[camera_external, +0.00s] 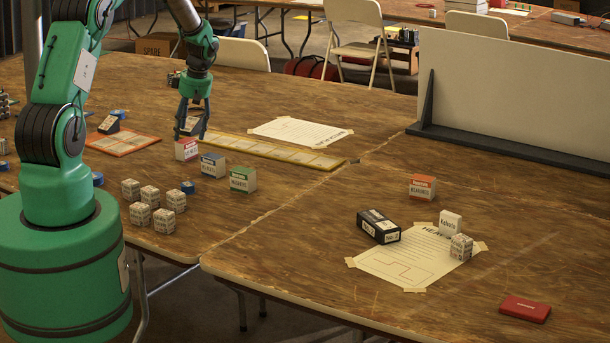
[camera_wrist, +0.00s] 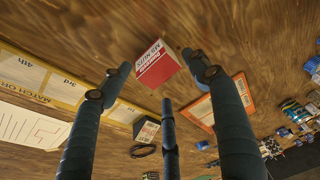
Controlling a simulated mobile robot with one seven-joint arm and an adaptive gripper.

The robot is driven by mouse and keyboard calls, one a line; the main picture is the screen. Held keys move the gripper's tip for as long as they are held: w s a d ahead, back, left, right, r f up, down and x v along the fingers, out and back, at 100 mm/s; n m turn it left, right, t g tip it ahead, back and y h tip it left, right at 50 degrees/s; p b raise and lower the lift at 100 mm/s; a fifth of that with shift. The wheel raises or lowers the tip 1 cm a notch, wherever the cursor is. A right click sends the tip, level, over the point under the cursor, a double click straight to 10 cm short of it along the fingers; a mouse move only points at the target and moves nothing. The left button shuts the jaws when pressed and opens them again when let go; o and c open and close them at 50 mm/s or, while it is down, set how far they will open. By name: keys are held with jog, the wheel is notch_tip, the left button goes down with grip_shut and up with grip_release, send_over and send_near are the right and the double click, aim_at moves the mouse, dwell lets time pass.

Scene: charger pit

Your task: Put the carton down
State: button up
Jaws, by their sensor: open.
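A small white carton with a red band (camera_external: 187,149) appears to stand upright on the wooden table, at the left end of a row of cartons. My gripper (camera_external: 191,136) points down just above and behind it, with its fingers spread. In the wrist view the red-and-white carton (camera_wrist: 157,66) shows beyond the open fingers, near the gap between their tips. No finger is clearly closed on it; whether one touches it I cannot tell.
A blue-banded carton (camera_external: 213,166) and a green-banded carton (camera_external: 243,179) stand close to the right. A yellow-edged strip (camera_external: 285,153) lies behind, and an orange-edged mat (camera_external: 123,144) lies left. Several small printed cubes (camera_external: 150,195) stand in front.

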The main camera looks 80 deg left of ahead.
jog(key=p+v, duration=0.1)
jog(key=v, duration=0.7)
dwell(0.5)
jog(key=shift+r, duration=0.1)
dwell(0.4)
